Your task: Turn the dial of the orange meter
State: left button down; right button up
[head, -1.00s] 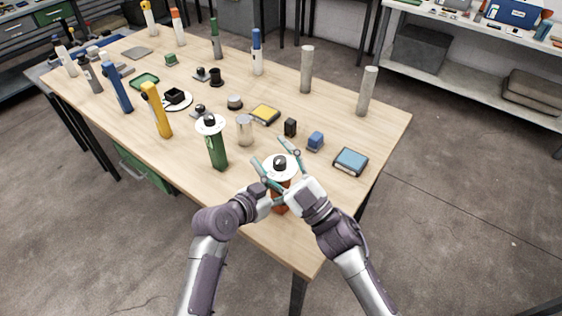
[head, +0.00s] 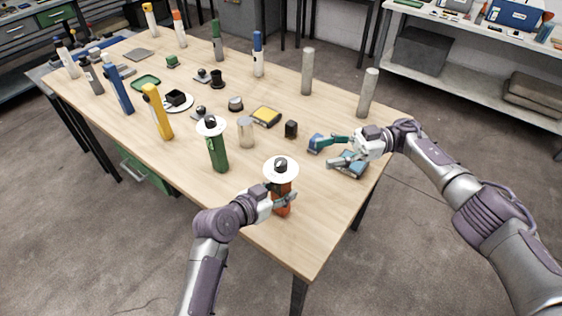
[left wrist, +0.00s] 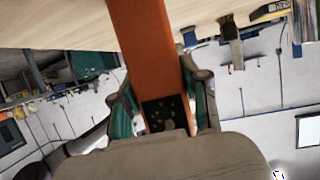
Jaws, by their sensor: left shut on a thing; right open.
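The orange meter (head: 281,207) stands upright near the table's front edge. On its top is a white disc (head: 270,170) with a black dial (head: 280,164) in the middle. My left gripper (head: 284,197) is shut on the meter's orange body below the disc. In the left wrist view the orange body (left wrist: 148,50) runs between the teal fingers of my left gripper (left wrist: 165,105). My right gripper (head: 328,152) is open, away to the right of the meter, above the table by the blue pieces. The dial is apart from both grippers.
A green meter (head: 218,152) with a similar white disc stands to the left, beside a metal cylinder (head: 246,133). Several upright posts and small parts fill the table behind.

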aim_at(282, 161)
jog(key=x, duration=1.2)
jog(key=shift+f, duration=0.1)
jog(key=shift+d, duration=0.1)
grip_shut()
jog(key=shift+m+t+y, duration=0.3)
jog(key=shift+m+t, duration=1.1)
jog(key=shift+t, duration=0.6)
grip_release()
